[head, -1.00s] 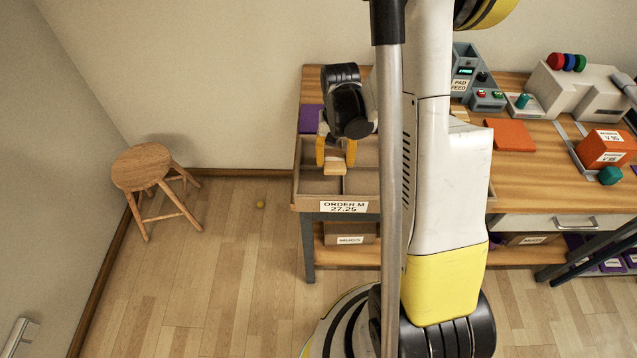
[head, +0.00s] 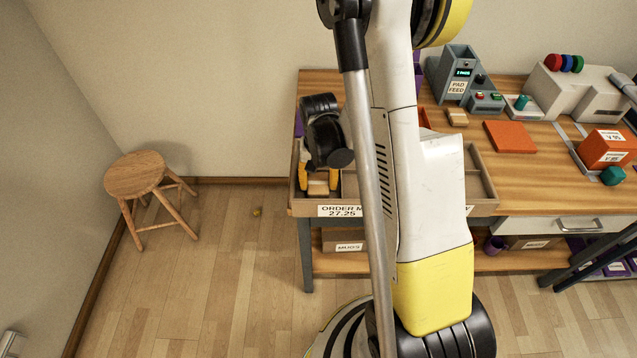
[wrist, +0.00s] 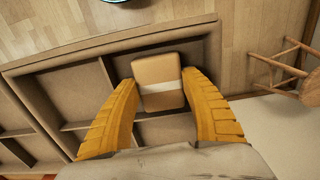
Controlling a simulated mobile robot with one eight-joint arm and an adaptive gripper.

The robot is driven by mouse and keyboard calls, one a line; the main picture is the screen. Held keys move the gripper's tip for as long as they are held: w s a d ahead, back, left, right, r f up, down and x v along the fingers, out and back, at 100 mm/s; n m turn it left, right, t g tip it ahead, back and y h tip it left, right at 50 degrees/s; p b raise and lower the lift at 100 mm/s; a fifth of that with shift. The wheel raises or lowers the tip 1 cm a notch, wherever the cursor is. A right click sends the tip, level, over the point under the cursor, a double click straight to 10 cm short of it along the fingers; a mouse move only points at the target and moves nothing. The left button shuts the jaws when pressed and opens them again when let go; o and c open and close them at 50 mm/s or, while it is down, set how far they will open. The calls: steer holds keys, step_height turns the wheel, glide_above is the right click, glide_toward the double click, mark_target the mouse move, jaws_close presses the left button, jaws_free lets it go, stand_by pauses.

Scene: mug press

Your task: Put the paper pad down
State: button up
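The paper pad (wrist: 158,70) is a small tan block with a white band, also visible in the head view (head: 318,188). My gripper (wrist: 160,84) has its yellow fingers on both sides of the pad, shut on it. In the head view my gripper (head: 318,178) points down into the front left compartment of the order tray (head: 300,208). The pad is low at that compartment, near the front wall. I cannot tell whether it touches the tray floor. My arm hides the middle of the tray.
A similar tan pad (head: 457,117) lies by the pad feed machine (head: 456,75). A wooden stool (head: 137,175) stands on the floor at left.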

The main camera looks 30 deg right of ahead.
mark_target(318, 183)
steer(key=o, duration=0.4)
steer(key=shift+r, duration=0.15)
step_height(318, 183, up, 12)
steer(key=p, duration=0.5)
steer(key=s+a+r+n+t, duration=0.3)
steer(key=s+a+r, duration=0.2)
steer(key=r, duration=0.3)
steer(key=s+a+r+n+t, duration=0.3)
steer(key=s+a+r, duration=0.3)
steer(key=a+r, duration=0.2)
steer(key=shift+a+r+n+t, duration=0.25)
steer(key=shift+r+n+t, duration=0.15)
steer(key=shift+r+t, duration=0.25)
steer(key=shift+w, duration=0.1)
